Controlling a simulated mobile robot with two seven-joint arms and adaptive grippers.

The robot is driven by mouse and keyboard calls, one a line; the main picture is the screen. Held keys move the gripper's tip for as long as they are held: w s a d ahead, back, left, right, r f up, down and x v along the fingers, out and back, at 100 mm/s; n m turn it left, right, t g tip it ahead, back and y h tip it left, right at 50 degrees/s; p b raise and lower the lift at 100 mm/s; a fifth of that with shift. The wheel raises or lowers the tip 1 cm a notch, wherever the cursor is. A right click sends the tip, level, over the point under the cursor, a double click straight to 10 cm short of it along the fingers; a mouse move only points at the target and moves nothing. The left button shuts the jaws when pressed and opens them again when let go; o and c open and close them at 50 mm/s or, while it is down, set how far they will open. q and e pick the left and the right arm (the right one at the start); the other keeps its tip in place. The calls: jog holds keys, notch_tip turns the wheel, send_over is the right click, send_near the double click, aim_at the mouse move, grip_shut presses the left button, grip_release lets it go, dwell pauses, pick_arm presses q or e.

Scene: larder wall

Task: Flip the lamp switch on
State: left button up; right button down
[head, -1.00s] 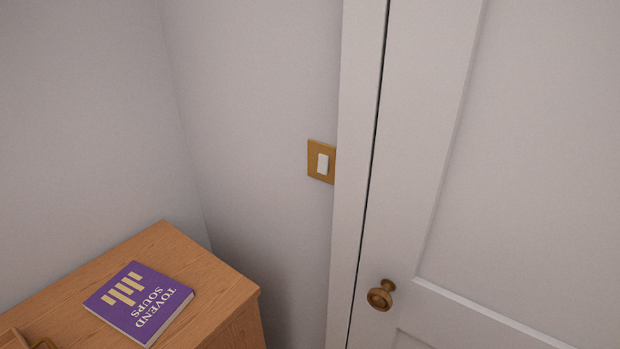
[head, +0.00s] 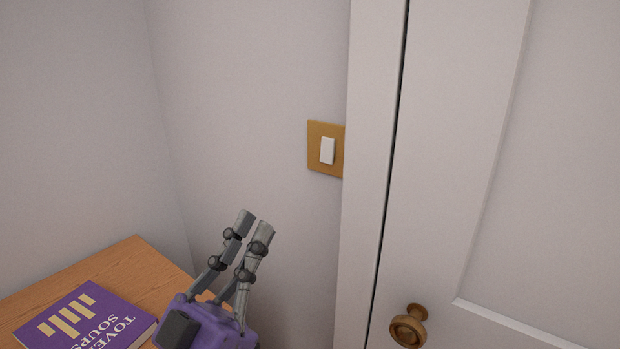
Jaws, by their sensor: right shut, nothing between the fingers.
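The lamp switch (head: 327,151) is a white rocker on a brass-coloured plate (head: 325,171) on the wall, right beside the door frame. Which way the rocker is tipped is too small to tell. My right gripper (head: 254,222) is in the head view, below and left of the switch, with its fingers pointing up. It is shut and empty, and apart from the switch in the picture. My left gripper is not in view.
A wooden cabinet top (head: 133,262) stands at the lower left with a purple book (head: 84,322) on it. A white door (head: 560,180) with a brass knob (head: 408,326) is on the right, its frame (head: 371,140) close to the switch plate. The wall around the switch's left side is bare.

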aim_at(327, 151)
jog(key=shift+s+r+m+g+h, duration=0.35)
jog(key=shift+m+g+h, duration=0.3)
jog(key=shift+h, duration=0.25)
jog(key=shift+w+d+r, duration=0.1)
jog(key=x, duration=0.4)
jog(key=w+f+p+x, duration=0.1)
jog(key=x, duration=0.3)
jog(key=d+f+p+x, duration=0.1)
jog(key=x, duration=0.3)
jog(key=shift+w+d, duration=0.2)
jog(key=shift+w, duration=0.25)
